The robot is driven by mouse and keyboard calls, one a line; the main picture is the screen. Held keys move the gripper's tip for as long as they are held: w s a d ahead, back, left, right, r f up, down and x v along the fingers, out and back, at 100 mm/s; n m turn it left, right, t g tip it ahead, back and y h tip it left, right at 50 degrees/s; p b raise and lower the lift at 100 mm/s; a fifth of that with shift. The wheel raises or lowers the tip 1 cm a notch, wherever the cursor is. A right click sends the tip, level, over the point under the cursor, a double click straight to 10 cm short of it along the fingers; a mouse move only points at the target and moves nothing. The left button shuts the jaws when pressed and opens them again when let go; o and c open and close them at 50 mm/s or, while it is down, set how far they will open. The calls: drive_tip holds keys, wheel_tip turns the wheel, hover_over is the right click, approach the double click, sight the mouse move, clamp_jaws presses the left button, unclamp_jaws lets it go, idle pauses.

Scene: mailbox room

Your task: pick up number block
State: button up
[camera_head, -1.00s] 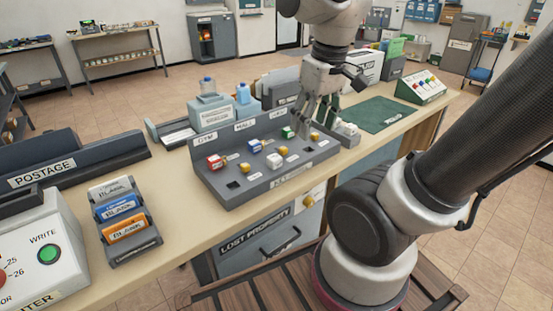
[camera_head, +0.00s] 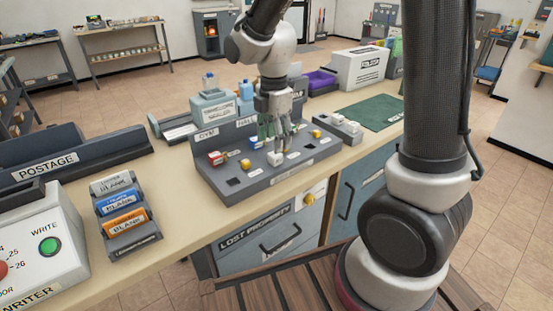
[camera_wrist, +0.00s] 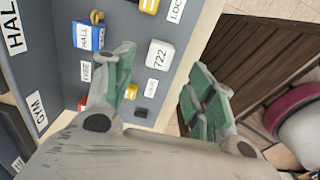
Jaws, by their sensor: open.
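The white number block reading 722 (camera_wrist: 159,54) sits on the grey sorting tray and shows between my finger tips in the wrist view. In the head view the white block (camera_head: 275,159) is at the tray's front, just below my gripper (camera_head: 272,140). My gripper (camera_wrist: 163,68) is open and points down, with one green-padded finger on each side of the block in the picture. I cannot tell whether the fingers touch it. The grey tray (camera_head: 240,192) has a labelled back panel and several other blocks.
A blue block labelled HALL (camera_wrist: 88,37) and a yellow piece (camera_wrist: 131,90) stand near the fingers. A red-and-white block (camera_head: 215,158) sits at the tray's left. The tray's back panel (camera_head: 205,150) rises behind. Postage and writer boxes stand at the left.

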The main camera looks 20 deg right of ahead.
sight(275, 160)
drive_tip(key=f, duration=0.6)
drive_tip(key=shift+w+d, duration=0.15)
drive_tip(key=shift+d, duration=0.05)
drive_tip(key=c, duration=0.9)
